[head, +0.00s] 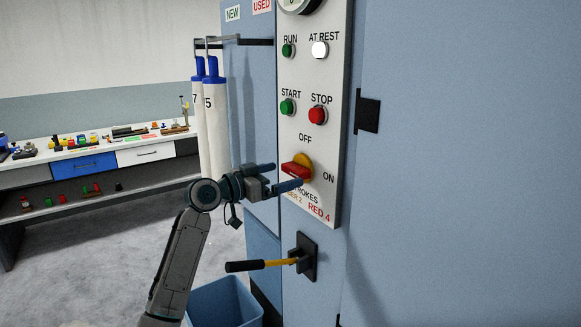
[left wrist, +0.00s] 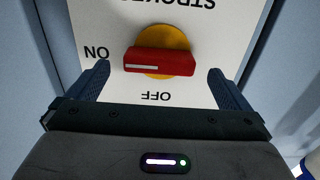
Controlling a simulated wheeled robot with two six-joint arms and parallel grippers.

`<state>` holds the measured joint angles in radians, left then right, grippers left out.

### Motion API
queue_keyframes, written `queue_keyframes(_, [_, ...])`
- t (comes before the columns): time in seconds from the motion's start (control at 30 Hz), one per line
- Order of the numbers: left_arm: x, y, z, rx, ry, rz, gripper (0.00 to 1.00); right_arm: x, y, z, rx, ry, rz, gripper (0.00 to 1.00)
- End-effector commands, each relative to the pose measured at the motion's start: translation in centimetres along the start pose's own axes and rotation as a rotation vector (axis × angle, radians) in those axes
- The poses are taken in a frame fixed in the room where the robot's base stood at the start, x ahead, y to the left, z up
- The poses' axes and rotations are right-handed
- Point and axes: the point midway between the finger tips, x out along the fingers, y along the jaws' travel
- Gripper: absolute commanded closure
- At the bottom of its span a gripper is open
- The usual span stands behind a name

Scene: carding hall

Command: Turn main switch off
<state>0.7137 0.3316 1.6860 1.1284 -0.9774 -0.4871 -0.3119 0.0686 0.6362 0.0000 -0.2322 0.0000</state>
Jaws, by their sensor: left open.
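The main switch is a red bar handle (head: 295,170) on a yellow disc (head: 305,160), low on the white panel (head: 327,140). In the left wrist view the red handle (left wrist: 160,62) lies crosswise, its white mark toward the ON lettering; OFF is printed a quarter turn away. My left gripper (head: 288,175) is open in front of the switch. Its fingers show in the left wrist view (left wrist: 160,84), one on each side of the handle, with gaps at both ends. My right gripper is not in view.
Above the switch are a green START button (head: 287,107) and a red STOP button (head: 318,114). The AT REST lamp (head: 320,49) shines white. Below, a yellow lever (head: 279,263) with a black grip sticks out over a blue bin (head: 226,303). A bench (head: 100,155) stands left.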

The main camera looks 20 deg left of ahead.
Motion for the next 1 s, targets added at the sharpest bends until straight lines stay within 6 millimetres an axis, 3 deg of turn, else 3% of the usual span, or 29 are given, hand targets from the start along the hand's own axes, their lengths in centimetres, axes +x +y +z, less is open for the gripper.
queue_keyframes(0.23, [3.1, 0.0, -0.2, -0.002, 0.001, 0.000, 0.00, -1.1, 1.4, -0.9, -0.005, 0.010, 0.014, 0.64])
queue_keyframes(0.6, [3.5, 0.0, 0.0, 0.000, 0.000, 0.000, 0.00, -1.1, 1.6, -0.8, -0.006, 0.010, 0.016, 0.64])
queue_keyframes(0.83, [3.5, 0.0, 0.0, 0.000, 0.000, 0.000, 0.45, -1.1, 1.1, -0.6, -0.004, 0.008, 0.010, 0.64])
queue_keyframes(1.0, [3.5, 0.0, 0.0, -0.005, 0.000, 0.000, 0.45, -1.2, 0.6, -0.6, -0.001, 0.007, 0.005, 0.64])
